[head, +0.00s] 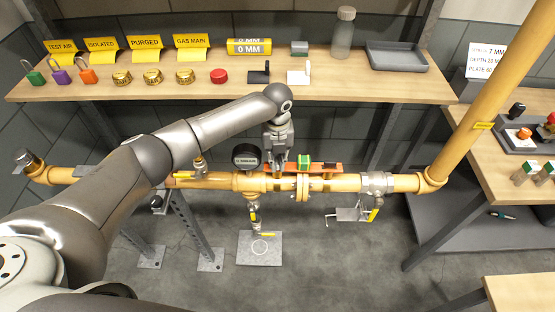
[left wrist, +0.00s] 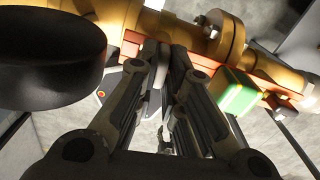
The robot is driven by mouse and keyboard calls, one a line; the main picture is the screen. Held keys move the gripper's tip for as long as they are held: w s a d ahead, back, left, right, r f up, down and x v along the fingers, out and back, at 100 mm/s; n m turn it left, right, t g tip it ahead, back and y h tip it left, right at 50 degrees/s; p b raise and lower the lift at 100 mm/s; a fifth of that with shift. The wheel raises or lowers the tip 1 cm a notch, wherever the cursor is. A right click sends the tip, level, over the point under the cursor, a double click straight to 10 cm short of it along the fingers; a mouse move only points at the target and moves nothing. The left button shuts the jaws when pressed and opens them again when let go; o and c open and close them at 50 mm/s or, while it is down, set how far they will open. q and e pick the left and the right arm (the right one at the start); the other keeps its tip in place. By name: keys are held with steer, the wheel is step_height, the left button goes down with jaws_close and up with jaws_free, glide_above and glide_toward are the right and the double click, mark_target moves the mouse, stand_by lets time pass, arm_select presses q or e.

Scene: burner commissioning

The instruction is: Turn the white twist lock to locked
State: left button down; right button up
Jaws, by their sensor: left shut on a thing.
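My left gripper (head: 279,165) reaches down to the orange bar (head: 329,168) along the yellow pipe, just left of a green and white block (head: 304,161). In the left wrist view the fingers (left wrist: 172,62) are shut on a small pale piece between their tips, which I take to be the white twist lock (left wrist: 165,72). The fingers hide most of it, so its turn position cannot be told. The orange bar (left wrist: 200,65) and green block (left wrist: 237,92) lie right of the fingers there. My right gripper is not in view.
A round black gauge (head: 246,155) stands on the pipe close left of the gripper; its dark body (left wrist: 50,58) fills the wrist view's upper left. A pipe flange (head: 300,187) is close by. The wooden shelf (head: 330,92) runs behind the arm.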

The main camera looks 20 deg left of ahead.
mark_target(277, 162)
arm_select(q)
steer(key=shift+r+m, duration=0.1)
steer(key=shift+m, duration=0.6)
steer(key=c, duration=1.5)
jaws_free()
steer(key=shift+c, duration=0.2)
steer(key=shift+r, duration=0.15)
step_height(277, 162, up, 12)
steer(key=shift+f, duration=0.2)
